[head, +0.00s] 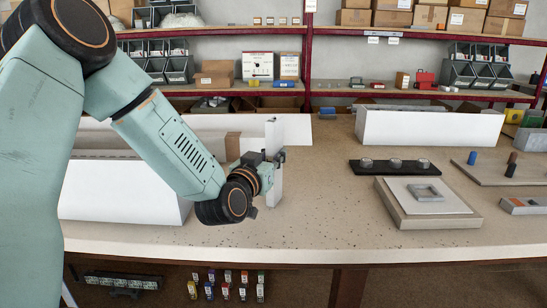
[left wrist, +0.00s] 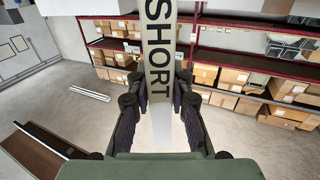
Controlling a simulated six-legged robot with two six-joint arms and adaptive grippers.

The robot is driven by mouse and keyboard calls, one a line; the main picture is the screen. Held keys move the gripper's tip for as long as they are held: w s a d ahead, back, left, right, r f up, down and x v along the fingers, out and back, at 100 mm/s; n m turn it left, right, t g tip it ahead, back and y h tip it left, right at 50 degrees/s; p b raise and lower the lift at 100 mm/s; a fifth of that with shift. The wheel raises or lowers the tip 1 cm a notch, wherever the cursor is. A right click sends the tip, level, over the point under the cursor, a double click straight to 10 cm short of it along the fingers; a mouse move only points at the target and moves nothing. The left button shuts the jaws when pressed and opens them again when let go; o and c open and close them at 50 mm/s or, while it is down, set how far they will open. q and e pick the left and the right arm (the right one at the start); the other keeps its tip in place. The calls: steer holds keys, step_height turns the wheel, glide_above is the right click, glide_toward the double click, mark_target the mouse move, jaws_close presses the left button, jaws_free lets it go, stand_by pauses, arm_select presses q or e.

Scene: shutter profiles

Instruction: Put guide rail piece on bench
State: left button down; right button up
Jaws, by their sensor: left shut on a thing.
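My left gripper (head: 273,158) is shut on a pale, narrow guide rail piece (head: 274,190). The piece stands roughly upright in the head view, above or at the bench (head: 330,220); I cannot tell whether its lower end touches the top. In the left wrist view the piece (left wrist: 159,45) runs between the two dark finger pads of the gripper (left wrist: 160,100), with the word "SHORT" in black on a beige face. My right gripper is in neither view.
A long white box (head: 125,195) stands at the left behind my arm, and another (head: 430,128) at the back right. The bench's front middle is clear.

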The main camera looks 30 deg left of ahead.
arm_select(q)
steer(key=shift+s+a, duration=0.1)
steer(key=shift+s, duration=0.1)
steer(key=c, duration=1.7)
jaws_free()
steer(key=shift+s, duration=0.1)
steer(key=o, duration=0.5)
steer(key=shift+w+f, duration=0.15)
steer(key=shift+w, duration=0.05)
steer(key=shift+s, duration=0.15)
